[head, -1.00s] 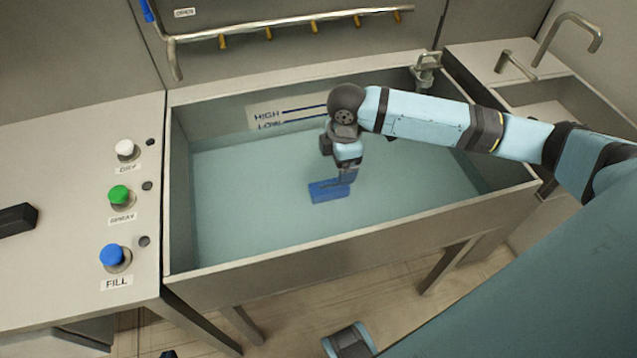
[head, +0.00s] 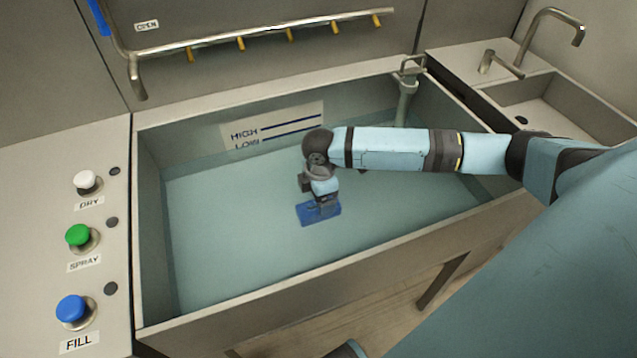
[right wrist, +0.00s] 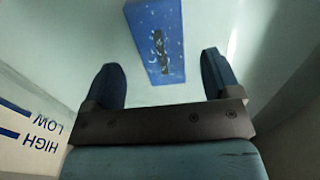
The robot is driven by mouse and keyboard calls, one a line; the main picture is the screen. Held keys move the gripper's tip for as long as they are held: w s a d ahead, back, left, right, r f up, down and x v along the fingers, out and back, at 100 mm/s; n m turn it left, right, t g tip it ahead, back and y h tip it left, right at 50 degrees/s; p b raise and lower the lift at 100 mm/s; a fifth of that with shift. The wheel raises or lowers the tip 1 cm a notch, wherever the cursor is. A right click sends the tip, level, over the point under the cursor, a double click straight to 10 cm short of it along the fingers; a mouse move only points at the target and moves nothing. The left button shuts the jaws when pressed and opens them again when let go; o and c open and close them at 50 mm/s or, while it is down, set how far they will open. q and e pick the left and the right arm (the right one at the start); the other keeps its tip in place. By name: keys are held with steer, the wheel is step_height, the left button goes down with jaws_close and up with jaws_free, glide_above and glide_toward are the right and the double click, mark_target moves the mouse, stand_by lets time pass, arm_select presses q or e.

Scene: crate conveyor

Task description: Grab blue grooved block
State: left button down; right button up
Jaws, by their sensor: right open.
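The blue grooved block (head: 304,217) lies in the water-filled basin, a little left of the basin's middle. My right gripper (head: 323,209) is directly over it in the head view and hides part of it. In the right wrist view the block (right wrist: 172,68) shows a dark groove along its top face. The right gripper (right wrist: 161,68) is open there, with its two fingers apart and the block's near end ahead, between their lines. I cannot tell whether the fingers touch the block. My left gripper is not in view.
The basin (head: 400,258) has raised walls around the arm. A HIGH/LOW level label (head: 270,128) is on its back wall. White, green and blue (head: 72,308) buttons stand on the left counter. A pipe with several nozzles (head: 290,33) runs above the back. A sink (head: 560,105) is at the right.

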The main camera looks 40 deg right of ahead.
steer(key=f+b, duration=0.1)
steer(key=f, duration=0.4)
steer(key=shift+a, duration=0.2)
steer(key=c, duration=1.3)
steer(key=shift+r, duration=0.1)
steer(key=shift+r, duration=0.1)
